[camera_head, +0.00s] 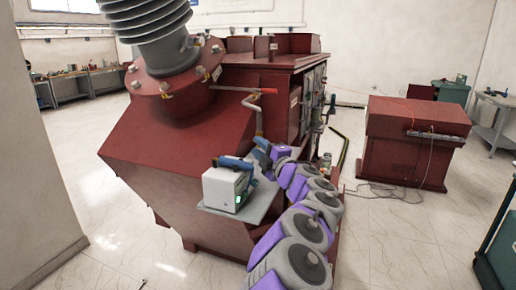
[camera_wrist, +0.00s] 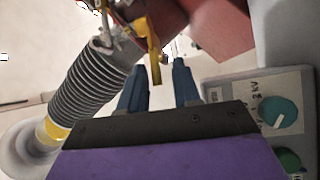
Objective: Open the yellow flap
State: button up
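The yellow flap (camera_wrist: 154,50) hangs in the upper middle of the wrist view, beside dark red metal. Its lower end shows in the gap between my fingertips, and I cannot tell how far beyond them it is. My gripper (camera_wrist: 159,68) has two blue fingers held apart, with nothing seen gripped. In the head view my gripper (camera_head: 218,162) is over the white box, below the bushing flange. Small yellow spots show at that flange, but I cannot tell which is the flap.
The ribbed grey bushing (camera_head: 150,28) rises from the red transformer (camera_head: 185,140). A white box (camera_head: 222,190) with a green display sits on a grey shelf (camera_head: 258,203) close under my arm. A red cabinet (camera_head: 415,140) stands at right; the floor between is mostly open.

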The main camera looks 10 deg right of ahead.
jog(key=p+v, duration=0.3)
jog(key=v, duration=1.3)
jog(key=shift+s, duration=0.25)
